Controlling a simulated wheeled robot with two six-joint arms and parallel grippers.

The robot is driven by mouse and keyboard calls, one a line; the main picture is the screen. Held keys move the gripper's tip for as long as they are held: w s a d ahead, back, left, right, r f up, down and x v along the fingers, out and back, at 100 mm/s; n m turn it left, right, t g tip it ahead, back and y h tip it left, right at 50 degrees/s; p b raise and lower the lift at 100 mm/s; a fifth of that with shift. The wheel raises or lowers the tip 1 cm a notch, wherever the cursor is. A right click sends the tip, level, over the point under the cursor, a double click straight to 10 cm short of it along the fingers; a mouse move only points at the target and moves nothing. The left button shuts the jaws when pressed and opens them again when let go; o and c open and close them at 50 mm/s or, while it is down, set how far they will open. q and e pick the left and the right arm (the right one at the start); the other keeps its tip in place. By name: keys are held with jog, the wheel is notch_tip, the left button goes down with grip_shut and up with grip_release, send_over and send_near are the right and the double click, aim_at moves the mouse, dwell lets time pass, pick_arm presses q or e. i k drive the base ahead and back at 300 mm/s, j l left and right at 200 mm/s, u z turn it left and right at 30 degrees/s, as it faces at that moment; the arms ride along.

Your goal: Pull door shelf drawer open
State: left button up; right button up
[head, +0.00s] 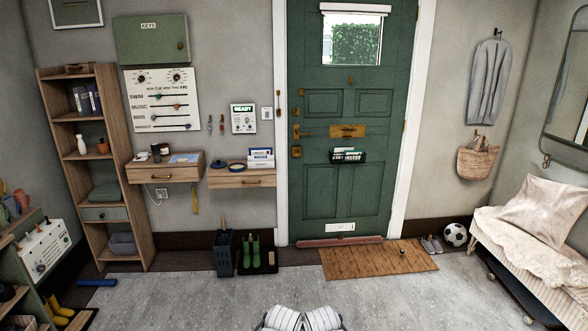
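A wooden wall shelf with a drawer (241,181) hangs just left of the green door (345,205). Its drawer front has a small brass-coloured handle and looks shut. A blue dish and a holder with white cards stand on top of it. A second wall shelf with a drawer (163,174) hangs further left, also with a small handle. I cannot tell from the picture alone which one the task names; the first is nearer the door.
Below the shelves stand a dark umbrella bin (224,254) and green boots (251,251) on a tray. A doormat (378,261) lies before the door. A bookcase (128,232) stands left, a bench (535,255) right. The grey floor in the middle is clear.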

aim_at(258, 181)
jog(key=i, duration=1.85)
jog(key=i+u, duration=0.1)
jog(key=i, duration=0.45)
jog(key=i+l+u, duration=0.1)
jog(key=i, duration=0.4)
jog(key=i+l+u, duration=0.1)
jog(key=i, duration=0.45)
